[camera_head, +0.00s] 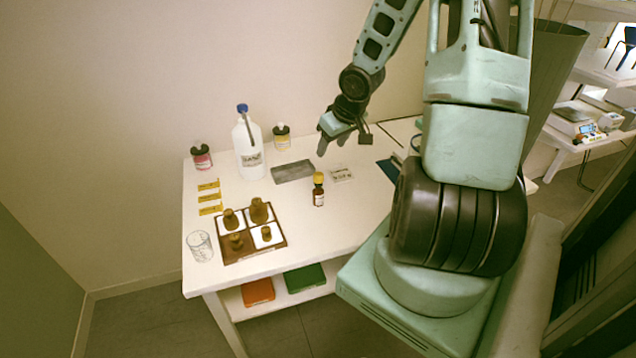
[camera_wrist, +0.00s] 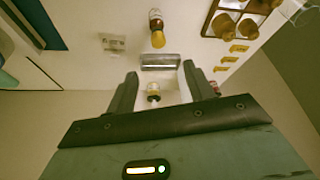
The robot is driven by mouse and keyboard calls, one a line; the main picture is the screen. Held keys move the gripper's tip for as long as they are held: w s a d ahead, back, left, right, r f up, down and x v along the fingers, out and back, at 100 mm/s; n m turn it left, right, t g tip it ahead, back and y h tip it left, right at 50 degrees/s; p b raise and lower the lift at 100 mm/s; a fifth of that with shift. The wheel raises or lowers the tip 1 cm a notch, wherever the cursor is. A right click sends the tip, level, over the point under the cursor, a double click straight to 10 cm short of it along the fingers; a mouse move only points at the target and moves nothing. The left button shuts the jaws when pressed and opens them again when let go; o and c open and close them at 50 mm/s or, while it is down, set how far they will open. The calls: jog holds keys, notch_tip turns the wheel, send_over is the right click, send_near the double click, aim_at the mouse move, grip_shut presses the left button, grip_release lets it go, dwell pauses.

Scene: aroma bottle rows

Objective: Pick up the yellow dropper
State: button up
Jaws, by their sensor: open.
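A small bottle with a dark top and yellow label (camera_head: 282,139) stands at the back of the white table. It also shows between my fingers in the wrist view (camera_wrist: 153,93), apart from them. A small amber bottle with a yellow cap (camera_head: 318,190) stands upright nearer the table's middle, also at the top of the wrist view (camera_wrist: 157,27). I cannot tell which of these is the yellow dropper. My gripper (camera_head: 334,146) is open and empty above the table, right of the yellow-label bottle and behind the amber one. Its fingers (camera_wrist: 160,75) are spread in the wrist view.
A white blue-capped bottle (camera_head: 248,146) and a pink-label bottle (camera_head: 202,157) stand at the back left. A grey block (camera_head: 293,171) lies between the two yellow-marked bottles. A brown tray (camera_head: 280,244) with several amber bottles and a glass beaker (camera_head: 200,246) are front left.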

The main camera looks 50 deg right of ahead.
aim_at(320, 175)
jog(key=b+x, duration=0.2)
jog(key=x, duration=0.2)
jog(key=b+x, duration=0.2)
jog(key=x, duration=0.2)
jog(key=b+x, duration=0.2)
jog(key=x, duration=0.2)
jog(key=shift+s+d+f, duration=0.1)
jog(key=shift+s+d, duration=0.05)
jog(key=shift+d, duration=0.2)
jog(key=shift+b+x, duration=1.15)
jog(key=shift+x, duration=1.5)
jog(key=shift+a, duration=0.1)
jog(key=c, duration=0.7)
